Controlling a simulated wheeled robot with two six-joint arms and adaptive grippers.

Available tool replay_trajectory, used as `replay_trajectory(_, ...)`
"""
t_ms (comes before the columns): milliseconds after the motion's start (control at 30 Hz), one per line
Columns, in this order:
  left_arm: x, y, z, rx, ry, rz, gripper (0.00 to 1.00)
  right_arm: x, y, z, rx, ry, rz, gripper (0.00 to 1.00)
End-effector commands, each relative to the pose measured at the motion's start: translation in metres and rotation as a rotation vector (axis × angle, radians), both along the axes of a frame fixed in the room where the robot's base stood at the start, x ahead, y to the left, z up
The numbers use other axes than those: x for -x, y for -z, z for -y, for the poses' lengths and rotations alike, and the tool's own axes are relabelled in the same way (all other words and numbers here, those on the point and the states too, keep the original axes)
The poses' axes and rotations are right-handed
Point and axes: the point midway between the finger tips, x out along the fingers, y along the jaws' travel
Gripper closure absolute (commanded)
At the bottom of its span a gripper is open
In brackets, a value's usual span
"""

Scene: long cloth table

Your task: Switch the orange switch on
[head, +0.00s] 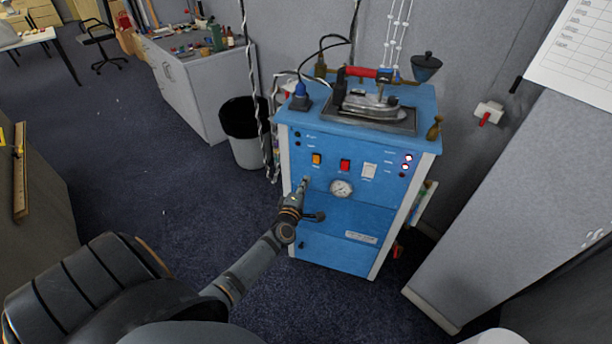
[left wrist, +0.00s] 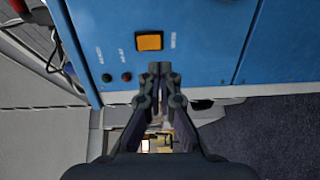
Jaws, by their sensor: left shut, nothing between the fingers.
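The orange switch (head: 316,159) is on the upper left of the front panel of a blue ironing station (head: 350,212). In the left wrist view the orange switch (left wrist: 149,41) shows as an orange square just beyond my fingertips. My left gripper (head: 303,183) is shut and empty. In the head view its tip is just below and left of the switch, in front of the panel. I cannot tell whether it touches the panel. Whether the switch is pressed in on one side is too small to tell. My right gripper is out of view.
A red switch (head: 344,165), a white switch (head: 369,171) and a gauge (head: 341,188) share the panel. An iron (head: 370,103) rests on top. A bin (head: 245,145) stands to the left, and a grey cabinet (head: 520,195) to the right. Carpet is clear at left.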

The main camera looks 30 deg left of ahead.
Motion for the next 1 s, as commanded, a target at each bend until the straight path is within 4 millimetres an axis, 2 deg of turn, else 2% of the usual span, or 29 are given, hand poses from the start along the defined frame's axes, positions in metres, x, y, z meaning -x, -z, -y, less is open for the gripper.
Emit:
replay_trajectory(100,0.025,0.004,0.008,0.001,0.001,-0.002,1.00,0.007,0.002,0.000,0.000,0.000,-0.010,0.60)
replay_trajectory(167,0.036,0.006,0.011,0.000,0.001,-0.001,1.00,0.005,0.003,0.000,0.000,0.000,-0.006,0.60)
replay_trajectory(300,0.056,0.009,0.016,0.001,0.001,-0.001,1.00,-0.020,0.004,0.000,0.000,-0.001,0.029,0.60)
replay_trajectory(400,0.063,0.009,0.019,0.001,0.001,0.000,1.00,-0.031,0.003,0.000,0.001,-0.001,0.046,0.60)
replay_trajectory(533,0.067,0.009,0.020,0.001,0.000,0.001,1.00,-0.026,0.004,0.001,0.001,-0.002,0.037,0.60)
replay_trajectory(733,0.066,0.009,0.020,0.001,0.000,0.001,1.00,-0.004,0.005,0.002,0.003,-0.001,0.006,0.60)
replay_trajectory(1000,0.066,0.009,0.020,0.001,0.000,0.001,1.00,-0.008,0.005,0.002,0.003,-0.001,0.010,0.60)
